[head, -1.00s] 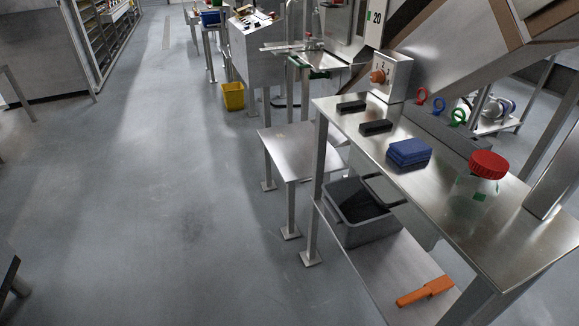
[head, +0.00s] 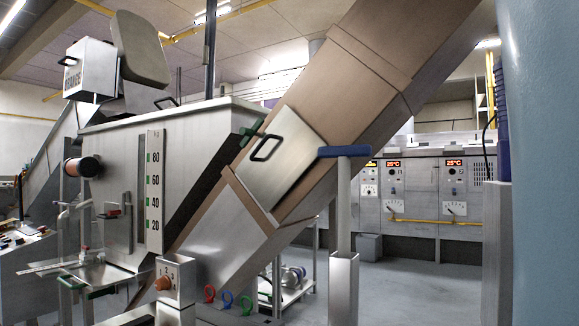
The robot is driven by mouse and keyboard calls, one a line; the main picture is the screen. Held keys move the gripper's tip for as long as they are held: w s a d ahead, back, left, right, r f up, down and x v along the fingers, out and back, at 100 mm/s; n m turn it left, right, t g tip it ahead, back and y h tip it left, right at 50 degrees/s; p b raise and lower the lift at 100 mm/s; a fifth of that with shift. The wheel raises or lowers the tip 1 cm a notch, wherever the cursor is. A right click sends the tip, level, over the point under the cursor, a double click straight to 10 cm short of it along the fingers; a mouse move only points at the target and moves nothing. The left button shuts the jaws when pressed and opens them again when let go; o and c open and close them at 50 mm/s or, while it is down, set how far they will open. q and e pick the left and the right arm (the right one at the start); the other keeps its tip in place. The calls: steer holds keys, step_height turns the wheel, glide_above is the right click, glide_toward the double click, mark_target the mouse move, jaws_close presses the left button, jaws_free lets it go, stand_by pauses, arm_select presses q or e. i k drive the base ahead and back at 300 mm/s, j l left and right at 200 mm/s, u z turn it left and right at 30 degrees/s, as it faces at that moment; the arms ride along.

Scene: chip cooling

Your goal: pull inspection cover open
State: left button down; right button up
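The inspection cover (head: 290,165) is a flat metal plate on the sloping brown and steel duct in the middle of the head view. It lies flush against the duct and looks closed. It has a black loop handle (head: 266,148) near its upper left edge. Neither of my grippers shows in this view.
A blue-topped metal post (head: 343,152) stands in front of the duct at the cover's right. Below are a control box with an orange knob (head: 163,283) and red, blue and green rings (head: 228,299). A hopper with a level scale (head: 155,190) stands left. Control cabinets (head: 440,190) line the back right.

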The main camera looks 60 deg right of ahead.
mark_target(288, 147)
steer(key=z, duration=1.7)
steer(key=j, duration=0.2)
steer(key=i, duration=0.05)
